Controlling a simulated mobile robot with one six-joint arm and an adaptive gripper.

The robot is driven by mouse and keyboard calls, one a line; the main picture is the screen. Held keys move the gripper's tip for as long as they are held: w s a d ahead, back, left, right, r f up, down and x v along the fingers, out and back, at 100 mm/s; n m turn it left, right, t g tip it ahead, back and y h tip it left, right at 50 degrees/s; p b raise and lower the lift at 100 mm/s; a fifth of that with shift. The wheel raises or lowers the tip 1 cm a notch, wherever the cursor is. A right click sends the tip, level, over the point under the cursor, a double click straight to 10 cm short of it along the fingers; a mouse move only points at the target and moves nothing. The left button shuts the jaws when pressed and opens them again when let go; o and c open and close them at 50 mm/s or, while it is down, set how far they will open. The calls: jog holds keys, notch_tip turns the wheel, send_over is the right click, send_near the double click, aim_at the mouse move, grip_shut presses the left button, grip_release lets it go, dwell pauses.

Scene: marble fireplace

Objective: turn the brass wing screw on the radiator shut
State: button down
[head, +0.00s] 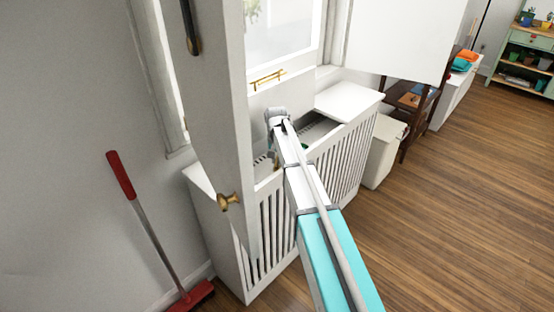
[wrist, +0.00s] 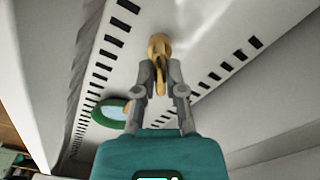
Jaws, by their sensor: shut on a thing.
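The brass wing screw (wrist: 159,44) shows at the top centre of the wrist view, on the pale radiator (wrist: 204,88) with its rows of dark slots. My gripper (wrist: 161,75) is shut on the screw's wing, one finger on each side. The fingers hide part of the wing, so its exact turn angle is hard to tell. In the head view my arm reaches down into the open top of the white slatted radiator cover (head: 335,165). The screw and my fingertips cannot be made out clearly there.
A green-rimmed round object (wrist: 109,112) lies left of my fingers. A white door with a brass knob (head: 229,201) stands close left of my arm. A white lid panel (head: 348,101) covers the cover's far end. A red broom (head: 150,232) leans at left. Wooden floor at right is clear.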

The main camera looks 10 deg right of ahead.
jog(key=m, duration=0.7)
dwell(0.4)
jog(key=c, duration=0.7)
grip_release()
